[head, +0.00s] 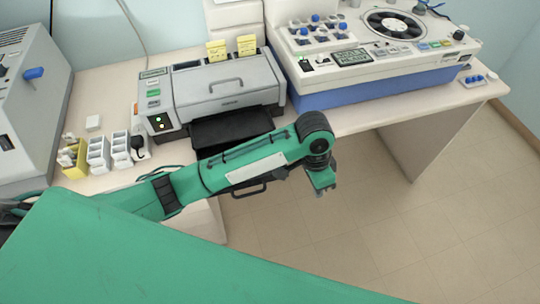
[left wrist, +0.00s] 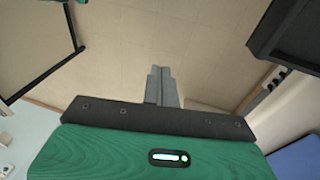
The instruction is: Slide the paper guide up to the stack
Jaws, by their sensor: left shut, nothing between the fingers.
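A grey printer (head: 225,88) stands on the bench with a black tray (head: 232,128) at its front. My left arm passes in front of the tray and hides part of it. I cannot make out the paper guide or the paper stack in either view. My left gripper (head: 322,190) points down over the floor, to the right of the tray and in front of the bench edge, apart from both. In the left wrist view its fingers (left wrist: 160,88) are together and empty. My right gripper is not in view.
A white machine with a blue base (head: 375,92) stands right of the printer. Yellow and white small containers (head: 98,152) stand at the left, beside a grey instrument (head: 28,105). Small blue-topped items (head: 474,80) lie at the bench's right end. Open floor (head: 390,230) lies in front.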

